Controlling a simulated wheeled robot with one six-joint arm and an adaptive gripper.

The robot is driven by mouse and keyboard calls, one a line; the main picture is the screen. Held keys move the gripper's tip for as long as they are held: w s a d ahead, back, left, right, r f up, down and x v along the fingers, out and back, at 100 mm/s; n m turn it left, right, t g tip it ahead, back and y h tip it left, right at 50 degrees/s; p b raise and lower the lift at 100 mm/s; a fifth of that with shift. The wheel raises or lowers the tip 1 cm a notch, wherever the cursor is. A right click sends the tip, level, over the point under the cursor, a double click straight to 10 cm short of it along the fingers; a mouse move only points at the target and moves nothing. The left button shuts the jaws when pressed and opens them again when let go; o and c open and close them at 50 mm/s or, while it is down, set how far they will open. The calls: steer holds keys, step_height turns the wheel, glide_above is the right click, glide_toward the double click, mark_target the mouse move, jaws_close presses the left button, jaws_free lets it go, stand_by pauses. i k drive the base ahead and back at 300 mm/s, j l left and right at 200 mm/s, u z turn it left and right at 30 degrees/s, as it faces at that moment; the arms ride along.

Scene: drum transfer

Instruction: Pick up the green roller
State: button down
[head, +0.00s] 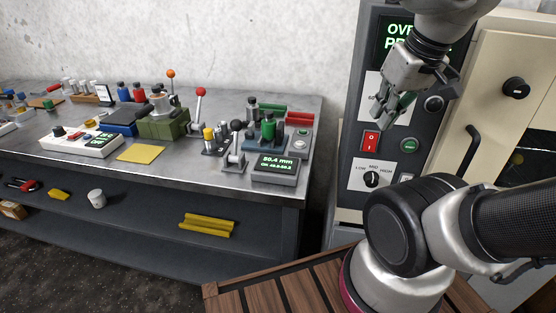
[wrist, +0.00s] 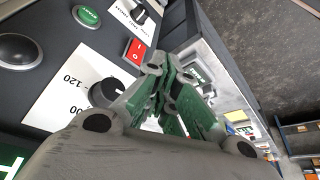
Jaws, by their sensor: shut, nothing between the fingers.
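The green roller (head: 268,130) stands upright on a small dark blue fixture at the right end of the grey metal bench, behind a display reading 80.4 mm. My gripper (head: 383,110) is raised in front of the dark control panel, well to the right of the roller and apart from it. Its green-padded fingers are shut and empty. In the wrist view my gripper (wrist: 172,90) fills the middle, and I cannot make out the roller there.
The control panel carries a red switch (head: 370,141), a green button (head: 409,145) and a dial (head: 372,179). Near the roller stand a black-knobbed lever (head: 236,145), a red-knobbed lever (head: 200,105) and a display box (head: 276,169). A yellow sheet (head: 140,154) lies on the bench.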

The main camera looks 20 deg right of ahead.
mark_target(269, 124)
steer(key=j+z, duration=0.2)
steer(key=j, duration=0.35)
steer(key=i+j+z, duration=0.1)
steer(key=j, duration=0.2)
steer(key=i+j+z, duration=0.2)
steer(key=i+j, duration=0.15)
steer(key=j, duration=0.3)
steer(key=i+j+z, duration=0.15)
steer(key=j, duration=0.2)
